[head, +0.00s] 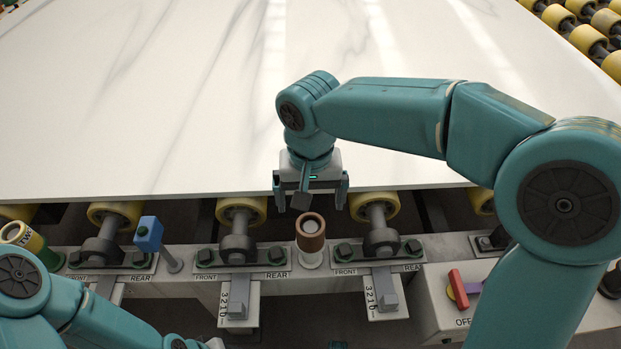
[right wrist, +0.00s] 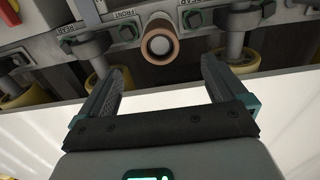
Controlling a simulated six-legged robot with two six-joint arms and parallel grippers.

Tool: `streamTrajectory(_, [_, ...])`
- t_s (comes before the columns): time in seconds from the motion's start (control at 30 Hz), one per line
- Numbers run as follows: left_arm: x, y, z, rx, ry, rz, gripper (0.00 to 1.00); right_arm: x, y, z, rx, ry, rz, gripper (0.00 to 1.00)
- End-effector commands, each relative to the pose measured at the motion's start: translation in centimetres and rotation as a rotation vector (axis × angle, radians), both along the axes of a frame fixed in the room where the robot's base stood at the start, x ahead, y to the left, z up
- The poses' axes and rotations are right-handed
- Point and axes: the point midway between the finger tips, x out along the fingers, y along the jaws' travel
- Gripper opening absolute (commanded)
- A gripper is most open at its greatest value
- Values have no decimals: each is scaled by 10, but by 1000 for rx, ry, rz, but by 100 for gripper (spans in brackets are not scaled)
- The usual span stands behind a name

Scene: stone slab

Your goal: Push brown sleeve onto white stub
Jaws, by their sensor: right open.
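The brown sleeve (head: 310,242) stands upright on the grey rail, around the white stub (head: 311,230), whose pale round end shows inside the sleeve's opening. A white flared base shows below the sleeve. In the right wrist view the sleeve (right wrist: 149,55) and the stub's end (right wrist: 160,45) show just beyond the fingertips. My right gripper (head: 311,200) is open and empty, pointing down at the slab's front edge, just behind the sleeve in the head view. Its fingers (right wrist: 163,72) are apart and do not touch the sleeve. Of my left arm, only links show at lower left.
A white marble slab (head: 130,100) lies on yellow rollers (head: 241,210) behind the rail. Bolted roller brackets (head: 238,246) flank the sleeve closely on both sides. A blue block on a post (head: 149,234) stands to the left. A red-handled switch (head: 458,288) is at right.

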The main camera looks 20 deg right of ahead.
Motion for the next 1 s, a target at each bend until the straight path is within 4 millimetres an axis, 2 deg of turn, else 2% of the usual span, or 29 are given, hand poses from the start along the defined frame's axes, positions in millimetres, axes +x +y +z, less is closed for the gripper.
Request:
streamTrajectory(0.03, [0, 0, 4, 0, 0, 0, 43, 1, 0, 13, 2, -5, 0, 99])
streamTrajectory(0.1, [0, 0, 6, 0, 0, 0, 43, 1, 0, 23, 1, -3, 2, 99])
streamTrajectory(0.3, [0, 0, 8, 0, 0, 0, 43, 0, 0, 38, 0, -1, 1, 99])
streamTrajectory(1.0, [0, 0, 7, 0, 0, 0, 43, 0, 0, 38, 0, 0, 1, 99])
